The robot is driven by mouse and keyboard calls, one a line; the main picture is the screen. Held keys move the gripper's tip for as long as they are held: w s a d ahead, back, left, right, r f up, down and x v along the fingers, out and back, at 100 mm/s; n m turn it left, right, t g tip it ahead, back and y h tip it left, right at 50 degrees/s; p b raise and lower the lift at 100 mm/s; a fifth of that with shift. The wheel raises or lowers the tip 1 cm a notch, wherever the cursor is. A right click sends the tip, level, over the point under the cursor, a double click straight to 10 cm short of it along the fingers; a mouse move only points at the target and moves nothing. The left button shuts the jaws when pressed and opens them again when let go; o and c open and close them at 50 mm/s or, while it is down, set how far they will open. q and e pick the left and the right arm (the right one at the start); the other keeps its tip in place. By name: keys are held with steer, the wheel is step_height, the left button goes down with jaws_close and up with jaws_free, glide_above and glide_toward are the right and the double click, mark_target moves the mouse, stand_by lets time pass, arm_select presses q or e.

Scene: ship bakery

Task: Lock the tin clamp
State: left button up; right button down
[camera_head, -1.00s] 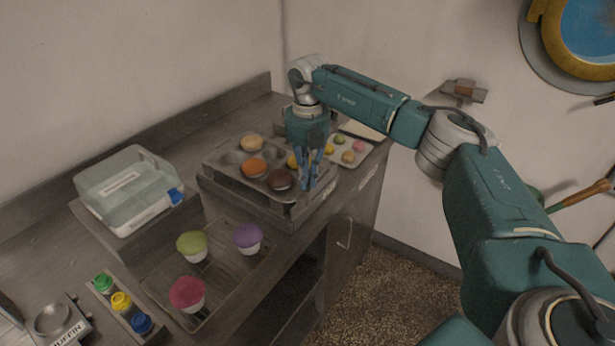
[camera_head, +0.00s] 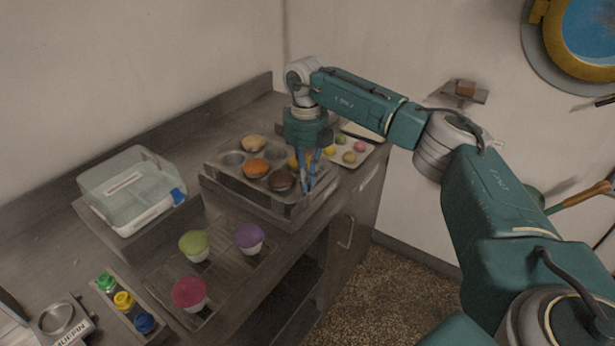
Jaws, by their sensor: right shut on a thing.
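The muffin tin (camera_head: 232,172) sits on a raised grey stand (camera_head: 269,209) on the counter. It holds several muffins, among them an orange one (camera_head: 256,168), a brown one (camera_head: 281,180) and a tan one (camera_head: 254,144). My right gripper (camera_head: 307,186) points down at the tin's right front edge, with its blue fingers close together. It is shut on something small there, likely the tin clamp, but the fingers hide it. I cannot tell the clamp's position. My left gripper is not in view.
A clear lidded box (camera_head: 132,190) stands at the left. A wire rack (camera_head: 232,275) holds green, purple and red muffins in front. Coloured bottles (camera_head: 123,301) and a muffin-labelled device (camera_head: 66,326) are at the front left. A tray of small coloured items (camera_head: 351,147) lies behind the gripper.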

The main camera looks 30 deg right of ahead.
steer(key=n, duration=0.4)
steer(key=shift+a+r+n, duration=0.1)
steer(key=shift+a+n, duration=0.2)
steer(key=shift+s+a+n, duration=0.1)
steer(key=shift+a+n, duration=0.1)
steer(key=shift+n, duration=1.7)
steer(key=c, duration=1.8)
jaws_free()
step_height(320, 180, up, 12)
